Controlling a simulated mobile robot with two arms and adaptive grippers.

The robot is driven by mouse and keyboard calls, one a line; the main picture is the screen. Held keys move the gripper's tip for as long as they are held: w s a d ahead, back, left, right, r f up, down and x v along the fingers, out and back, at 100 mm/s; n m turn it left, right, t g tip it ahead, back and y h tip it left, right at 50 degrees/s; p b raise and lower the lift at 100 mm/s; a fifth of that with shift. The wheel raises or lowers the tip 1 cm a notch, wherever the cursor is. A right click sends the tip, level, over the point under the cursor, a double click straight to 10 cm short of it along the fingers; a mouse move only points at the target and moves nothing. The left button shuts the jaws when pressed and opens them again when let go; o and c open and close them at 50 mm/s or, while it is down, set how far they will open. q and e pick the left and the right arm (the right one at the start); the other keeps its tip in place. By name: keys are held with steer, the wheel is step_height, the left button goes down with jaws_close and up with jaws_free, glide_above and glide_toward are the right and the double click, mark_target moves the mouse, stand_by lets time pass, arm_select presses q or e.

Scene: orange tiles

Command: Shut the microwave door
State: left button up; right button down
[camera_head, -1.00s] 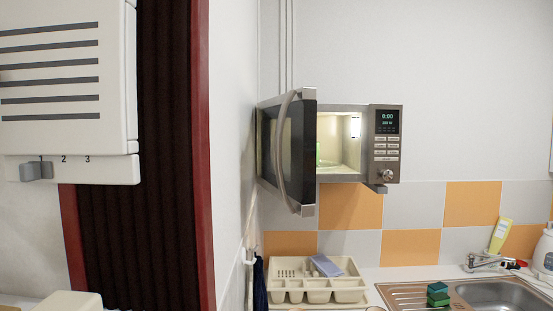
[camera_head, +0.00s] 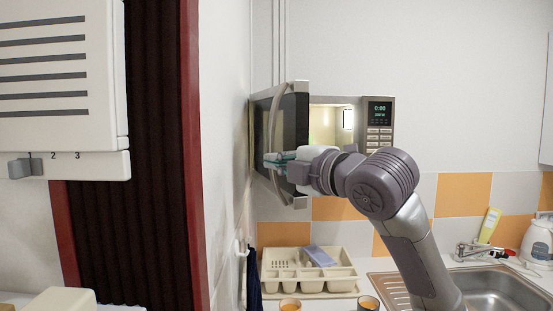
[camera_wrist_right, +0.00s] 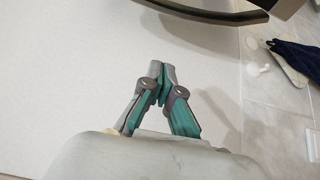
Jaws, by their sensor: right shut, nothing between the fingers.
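The microwave (camera_head: 378,115) is mounted on the wall in the head view, with its lit interior showing. Its door (camera_head: 296,125) stands wide open, swung out at the left, with a curved handle (camera_head: 272,120) on its outer face. My right gripper (camera_head: 270,158) is shut and empty. In the head view its fingertips overlap the door near the handle; I cannot tell if they touch. In the right wrist view the shut fingers (camera_wrist_right: 160,72) point up at a white wall, and a dark curved edge, seemingly the handle (camera_wrist_right: 215,12), shows above. My left gripper is not in view.
A beige cutlery tray (camera_head: 330,285) with a purple-blue item lies on the counter below. A steel sink (camera_head: 490,285) is at the right. Two orange-filled cups (camera_head: 367,303) stand at the front edge. The side wall (camera_head: 225,150) is close left of the door.

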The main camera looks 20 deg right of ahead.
steer(key=p+x, duration=0.5)
steer(key=x, duration=0.4)
steer(key=shift+d+f+p, duration=0.1)
steer(key=shift+d+p, duration=0.6)
steer(key=shift+d, duration=1.3)
